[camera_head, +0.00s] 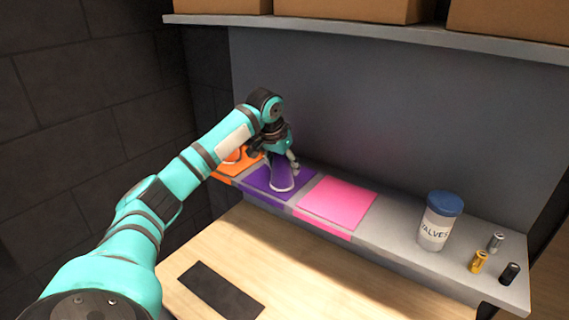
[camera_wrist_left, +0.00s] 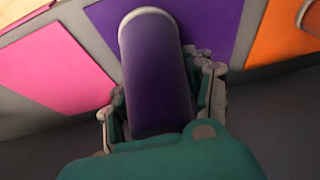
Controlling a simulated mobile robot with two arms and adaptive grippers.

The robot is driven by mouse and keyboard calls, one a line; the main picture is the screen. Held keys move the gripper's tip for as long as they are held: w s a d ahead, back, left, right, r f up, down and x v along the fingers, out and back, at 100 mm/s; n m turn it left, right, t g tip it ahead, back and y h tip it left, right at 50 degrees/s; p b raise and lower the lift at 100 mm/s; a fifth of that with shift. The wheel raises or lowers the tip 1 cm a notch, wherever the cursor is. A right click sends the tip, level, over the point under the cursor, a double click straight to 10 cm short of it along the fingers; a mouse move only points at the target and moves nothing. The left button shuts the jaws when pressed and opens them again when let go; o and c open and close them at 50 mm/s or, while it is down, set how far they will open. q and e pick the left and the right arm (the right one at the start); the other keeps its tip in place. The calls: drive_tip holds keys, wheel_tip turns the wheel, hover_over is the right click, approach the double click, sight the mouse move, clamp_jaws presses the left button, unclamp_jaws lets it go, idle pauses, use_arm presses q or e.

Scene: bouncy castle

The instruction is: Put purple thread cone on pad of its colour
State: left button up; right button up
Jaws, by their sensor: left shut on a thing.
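The purple thread cone (camera_head: 281,176) is at the purple pad (camera_head: 262,179) on the grey shelf, its pale-rimmed end toward the front. My left gripper (camera_head: 289,158) is shut on the cone from behind. In the left wrist view the cone (camera_wrist_left: 157,75) lies between the fingers of my left gripper (camera_wrist_left: 165,95), and its pale rim overlaps the purple pad (camera_wrist_left: 210,25). I cannot tell whether the cone touches the pad. My right gripper is not in view.
An orange pad (camera_head: 240,160) with an orange object on it lies left of the purple pad. A pink pad (camera_head: 338,202) lies right. Further right stand a blue-lidded jar (camera_head: 438,222) and several batteries (camera_head: 479,262). A dark mat (camera_head: 221,290) lies on the wooden table below.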

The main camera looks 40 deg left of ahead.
sight(276, 173)
use_arm(q)
drive_tip(key=o, duration=1.4)
drive_tip(key=shift+c, duration=0.2)
drive_tip(key=shift+s+r, duration=0.1)
drive_tip(key=shift+r, duration=0.1)
drive_tip(key=b+v, duration=0.4)
drive_tip(key=v, duration=0.7)
drive_tip(key=shift+r, duration=0.35)
drive_tip(key=shift+s+d+f, duration=0.1)
drive_tip(key=shift+s, duration=0.05)
